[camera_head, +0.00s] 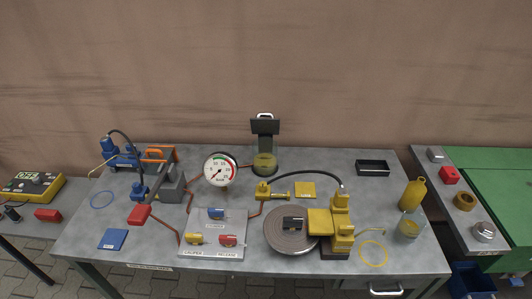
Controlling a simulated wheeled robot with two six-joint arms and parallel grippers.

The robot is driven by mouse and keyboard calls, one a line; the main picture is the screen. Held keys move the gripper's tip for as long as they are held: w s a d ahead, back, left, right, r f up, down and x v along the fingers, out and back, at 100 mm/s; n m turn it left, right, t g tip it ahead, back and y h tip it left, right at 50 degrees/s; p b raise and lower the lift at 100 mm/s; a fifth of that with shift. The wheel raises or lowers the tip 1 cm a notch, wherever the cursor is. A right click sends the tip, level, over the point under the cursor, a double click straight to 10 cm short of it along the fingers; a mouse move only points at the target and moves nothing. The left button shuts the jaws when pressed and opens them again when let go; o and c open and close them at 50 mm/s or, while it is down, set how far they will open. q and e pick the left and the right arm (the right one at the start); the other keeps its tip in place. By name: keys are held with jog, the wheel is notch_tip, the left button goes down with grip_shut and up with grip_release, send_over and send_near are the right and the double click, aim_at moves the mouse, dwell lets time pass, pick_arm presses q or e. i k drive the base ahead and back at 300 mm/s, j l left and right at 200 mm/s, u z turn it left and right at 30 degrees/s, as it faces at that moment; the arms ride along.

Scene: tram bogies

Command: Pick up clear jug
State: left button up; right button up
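A small clear jug (408,229) with yellowish liquid in its lower part stands upright near the right end of the grey table (375,203). It is just in front of a yellow bottle (413,194). A second clear vessel with yellowish liquid (265,163) stands at the back middle, below a black plate on a post. Neither of my grippers is in view.
A yellow ring (373,253) lies left of the jug. Further left is a yellow device (340,230) beside a round disc (290,230). A black tray (372,167) sits at the back right. A side table with small parts (464,201) adjoins on the right.

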aim_at(411, 224)
jog(key=z, duration=1.15)
jog(key=i+l+u, duration=0.2)
jog(key=l, duration=0.65)
jog(key=l+u, duration=0.15)
jog(key=l, duration=0.65)
